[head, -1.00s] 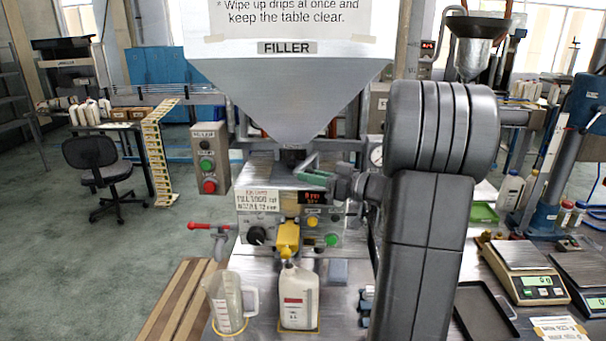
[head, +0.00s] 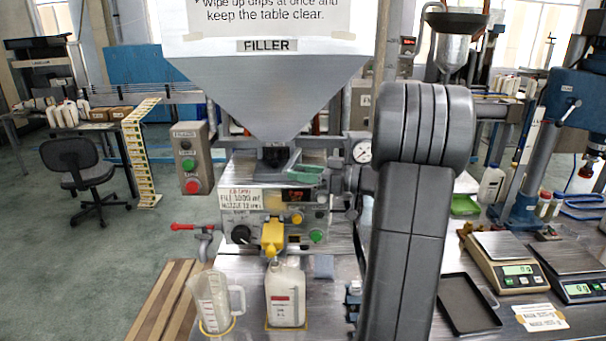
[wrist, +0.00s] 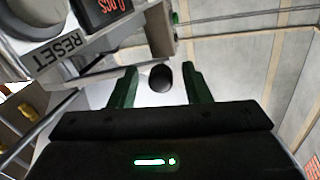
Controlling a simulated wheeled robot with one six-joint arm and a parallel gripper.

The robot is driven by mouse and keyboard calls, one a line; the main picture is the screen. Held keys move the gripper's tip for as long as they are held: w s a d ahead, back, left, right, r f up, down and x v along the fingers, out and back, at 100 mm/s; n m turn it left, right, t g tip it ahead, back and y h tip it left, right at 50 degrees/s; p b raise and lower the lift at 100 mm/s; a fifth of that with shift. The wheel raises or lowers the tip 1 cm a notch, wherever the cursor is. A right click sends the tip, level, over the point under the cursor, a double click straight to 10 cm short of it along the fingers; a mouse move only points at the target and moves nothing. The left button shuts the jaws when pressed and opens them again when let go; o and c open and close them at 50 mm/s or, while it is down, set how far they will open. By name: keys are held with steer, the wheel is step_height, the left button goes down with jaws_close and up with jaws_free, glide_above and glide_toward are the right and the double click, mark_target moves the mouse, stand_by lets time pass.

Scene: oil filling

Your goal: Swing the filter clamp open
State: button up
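My gripper (head: 304,175), with green fingers, is in front of the upper part of the filler (head: 267,45), below the grey hopper and above the control panel. In the wrist view my gripper (wrist: 159,86) is open. A round black knob (wrist: 161,77) shows in the gap between its fingertips, with space on both sides. I cannot tell whether this knob belongs to the filter clamp. A dark fitting (head: 275,155) sits under the hopper's outlet, to the left of my gripper. No filter clamp can be clearly made out in the head view.
A yellow nozzle (head: 272,238) hangs above a white bottle (head: 286,292). A clear jug (head: 213,300) stands left of the bottle. A red-handled tap (head: 190,227) sticks out at left. A gauge (head: 362,152) is right of my gripper. In the wrist view, a RESET label (wrist: 57,57) is close at left.

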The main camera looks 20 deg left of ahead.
steer(key=w+d+b, duration=0.1)
steer(key=d+b, duration=0.2)
steer(key=d, duration=1)
steer(key=shift+d+b, duration=0.35)
steer(key=shift+d, duration=0.05)
